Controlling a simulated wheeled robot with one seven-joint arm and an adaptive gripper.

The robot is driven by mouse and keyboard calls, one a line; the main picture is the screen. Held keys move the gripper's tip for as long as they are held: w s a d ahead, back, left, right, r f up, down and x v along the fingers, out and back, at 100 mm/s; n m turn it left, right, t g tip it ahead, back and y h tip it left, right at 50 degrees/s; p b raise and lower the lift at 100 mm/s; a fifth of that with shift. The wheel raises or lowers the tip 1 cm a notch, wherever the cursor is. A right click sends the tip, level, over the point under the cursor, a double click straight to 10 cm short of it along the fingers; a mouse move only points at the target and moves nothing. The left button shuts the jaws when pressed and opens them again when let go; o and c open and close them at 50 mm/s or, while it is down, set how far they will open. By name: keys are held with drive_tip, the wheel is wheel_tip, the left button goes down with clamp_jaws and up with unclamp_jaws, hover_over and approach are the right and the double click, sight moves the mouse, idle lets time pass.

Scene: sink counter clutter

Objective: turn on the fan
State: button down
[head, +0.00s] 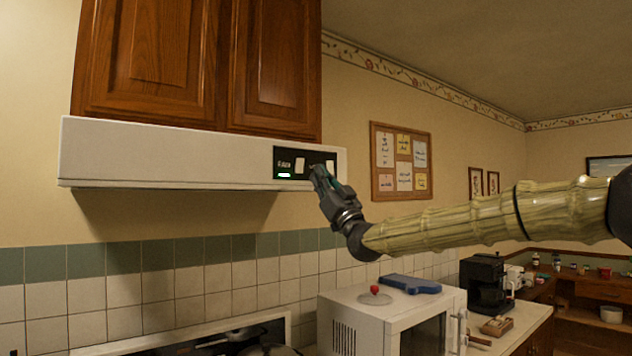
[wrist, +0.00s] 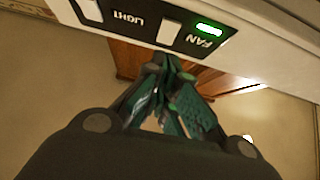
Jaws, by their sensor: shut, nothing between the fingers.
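The white range hood (head: 165,155) hangs under wooden cabinets, with a black control panel (head: 290,156) at its right end. In the wrist view the FAN label (wrist: 201,40) sits beside a lit green indicator (wrist: 209,29) and a white fan switch (wrist: 169,32). The indicator also glows in the head view (head: 284,175). The LIGHT label (wrist: 129,18) and a second white switch (wrist: 91,9) are farther left. My gripper (head: 319,171) is shut and empty, its fingertips at the panel, near the fan switch. I cannot tell whether they touch it.
A white microwave (head: 365,318) with a blue object (head: 410,284) and a red-knobbed lid (head: 375,295) on it stands below my arm. A coffee maker (head: 485,284) is to its right. The stove lies below the hood. The space in front of the hood's left part is clear.

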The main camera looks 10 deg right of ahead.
drive_tip(key=w+f+b+v, duration=0.1)
drive_tip(key=b+v, duration=0.2)
drive_tip(key=v, duration=0.5)
drive_tip(key=shift+a+f, duration=0.2)
drive_tip(key=shift+w, duration=0.1)
